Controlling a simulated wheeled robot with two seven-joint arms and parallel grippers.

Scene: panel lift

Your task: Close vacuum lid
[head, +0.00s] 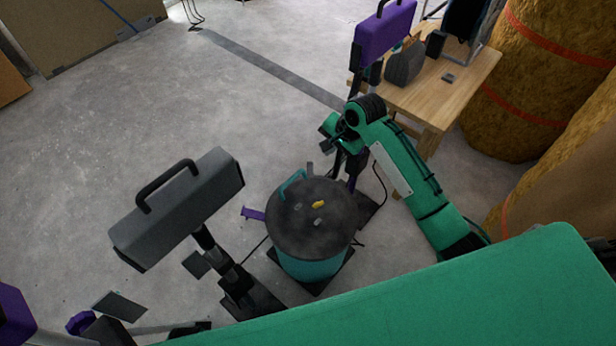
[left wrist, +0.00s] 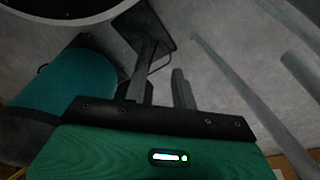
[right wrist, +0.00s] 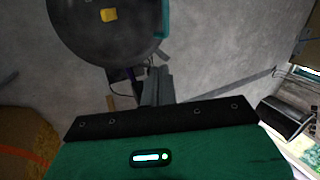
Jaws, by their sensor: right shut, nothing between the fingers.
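The vacuum has a teal drum (head: 310,268) with a round dark lid (head: 305,235) over its top. The lid carries a teal handle (head: 292,184) and a yellow piece (head: 319,204). A purple latch (head: 252,214) sticks out at the left side. My right gripper (head: 328,146) is just behind the lid, at its far right side. In the right wrist view its fingers (right wrist: 157,86) are shut and empty, beside the lid (right wrist: 105,30). In the left wrist view my left gripper (left wrist: 161,88) has its fingers apart, with nothing between them, beside the teal drum (left wrist: 65,85).
A grey box-shaped lamp head (head: 180,208) on a stand is left of the drum. A purple one (head: 384,33) stands behind, by a wooden table (head: 450,95). Straw-coloured bales (head: 530,85) fill the right. The floor (head: 150,110) at the far left is open.

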